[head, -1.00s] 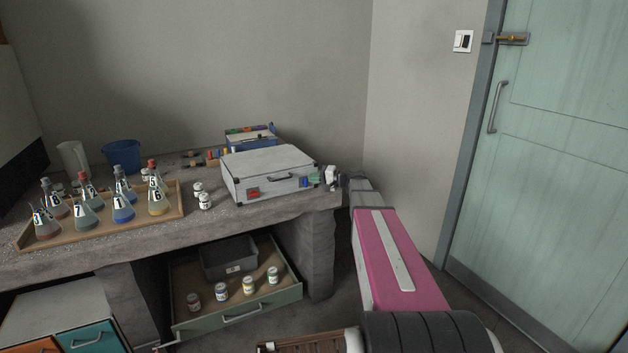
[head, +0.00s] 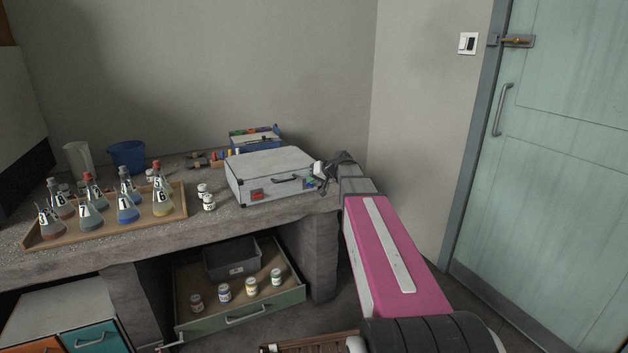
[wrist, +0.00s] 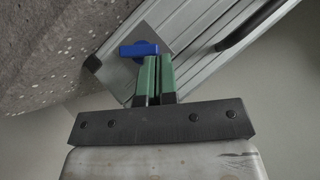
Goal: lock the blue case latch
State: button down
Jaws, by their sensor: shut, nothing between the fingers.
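The grey case (head: 268,166) stands closed on the concrete bench, with a red latch (head: 257,195) at the left of its front face and a dark handle (head: 290,180). The blue latch (wrist: 136,50) shows in the wrist view on a pale square plate, its bar lying nearly level in that picture. In the head view the blue latch (head: 310,182) is small and partly covered by my gripper. My gripper (wrist: 156,60) has its green fingers together and empty, tips at the right end of the blue latch. I cannot tell whether they touch it.
A wooden tray (head: 75,234) of numbered flasks stands on the bench at left. Two small jars (head: 208,202) stand left of the case, and a blue box (head: 254,138) sits behind it. An open drawer (head: 240,312) juts out below.

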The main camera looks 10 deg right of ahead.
jog(key=h, duration=0.1)
jog(key=a+n+h, duration=0.1)
jog(key=n+h, duration=0.1)
jog(key=h, duration=0.1)
jog(key=shift+s+a+f+t, duration=0.15)
jog(key=shift+s+a+t, duration=0.15)
jog(key=shift+a+t, duration=0.1)
jog(key=shift+w+d, duration=0.1)
jog(key=shift+d, duration=0.05)
jog(key=shift+r, duration=0.2)
jog(key=shift+r, duration=0.6)
jog(key=shift+r, duration=0.25)
jog(key=r, duration=0.1)
jog(key=d+r, duration=0.1)
jog(key=r, duration=0.1)
jog(key=shift+w+r, duration=0.15)
jog(key=shift+r, duration=0.05)
jog(key=v, duration=1)
jog(key=shift+d, duration=0.35)
